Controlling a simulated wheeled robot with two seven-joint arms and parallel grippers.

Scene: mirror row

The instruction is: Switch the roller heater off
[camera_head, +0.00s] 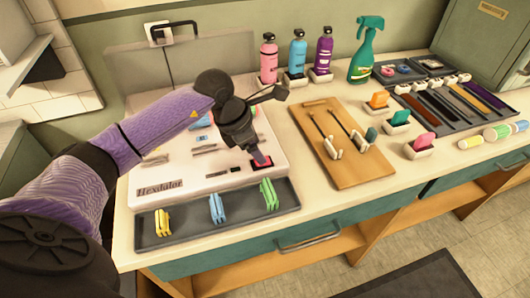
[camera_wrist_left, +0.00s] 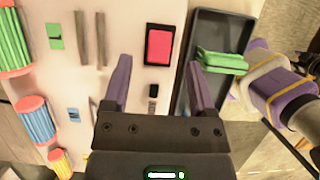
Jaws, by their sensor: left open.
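A white flat unit with dark lettering (camera_head: 160,190) lies on the counter, and I take it for the roller heater. My left gripper (camera_head: 262,160) is over its front right part, pointing down, open and empty. In the left wrist view, a red switch in a black frame (camera_wrist_left: 159,45) lies between and just beyond the fingertips (camera_wrist_left: 160,66). A small black part (camera_wrist_left: 152,91) sits close to it. I cannot tell whether the fingers touch the unit or which way the switch is set. My right gripper is not in view.
A dark tray (camera_head: 185,236) with yellow, blue and green clips lies along the unit's front edge. A wooden board (camera_head: 365,175) with two long tools is to the right. Several bottles (camera_head: 297,52) stand at the back. Colourful rollers (camera_wrist_left: 12,40) show at the wrist view's left.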

